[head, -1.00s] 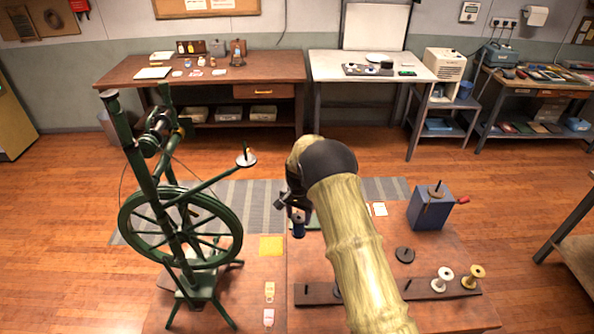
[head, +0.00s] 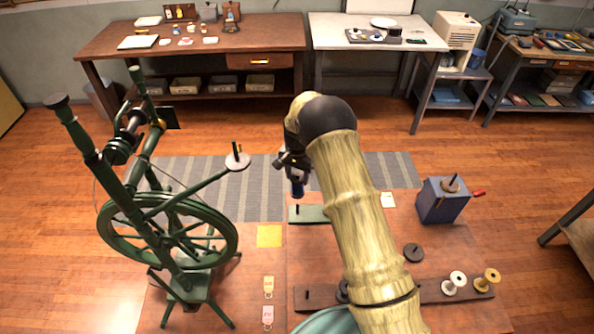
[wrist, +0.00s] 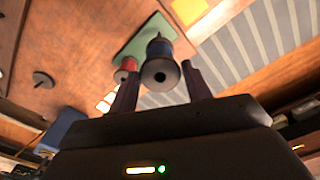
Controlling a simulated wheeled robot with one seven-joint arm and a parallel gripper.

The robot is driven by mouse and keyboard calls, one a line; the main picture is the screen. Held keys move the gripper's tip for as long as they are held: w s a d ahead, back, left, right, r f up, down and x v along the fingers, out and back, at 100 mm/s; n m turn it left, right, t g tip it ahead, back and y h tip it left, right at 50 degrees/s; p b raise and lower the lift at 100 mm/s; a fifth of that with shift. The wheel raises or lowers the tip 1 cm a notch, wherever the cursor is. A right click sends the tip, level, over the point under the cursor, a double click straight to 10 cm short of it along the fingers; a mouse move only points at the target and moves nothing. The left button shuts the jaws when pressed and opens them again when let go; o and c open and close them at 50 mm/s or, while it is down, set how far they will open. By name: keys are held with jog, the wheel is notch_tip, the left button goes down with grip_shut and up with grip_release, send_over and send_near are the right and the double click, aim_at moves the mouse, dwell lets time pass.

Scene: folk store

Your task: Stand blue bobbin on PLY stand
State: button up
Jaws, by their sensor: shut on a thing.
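My gripper (head: 296,172) is shut on the blue bobbin (head: 297,188), holding it in the air. In the wrist view the blue bobbin (wrist: 159,48) sits between my two fingers (wrist: 160,78), its dark round end with a hole towards the camera. A green stand (head: 311,215) lies on the low table, with an upright dark peg at its left end. The bobbin appears just above and behind that peg in the head view; its exact height is unclear. A red bobbin (wrist: 126,67) shows by the green stand (wrist: 137,42) in the wrist view. No PLY lettering is readable.
A green spinning wheel (head: 170,240) stands to the left. A blue box with a red crank (head: 443,200) stands right. A dark rack (head: 430,291) with white and yellow spools is in front. A dark disc (head: 413,253) and yellow square (head: 269,236) lie on the table.

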aim_at(298, 197)
jog(key=shift+s+r, duration=0.1)
jog(key=shift+s, duration=0.05)
jog(key=shift+d+f+b, duration=0.1)
jog(key=shift+f+b, duration=0.75)
jog(key=shift+f, duration=1.1)
jog(key=shift+f+b, duration=0.3)
jog(key=shift+b, duration=0.15)
jog(key=shift+f+b, duration=2.35)
jog(key=shift+f, duration=1.15)
jog(key=o, duration=0.8)
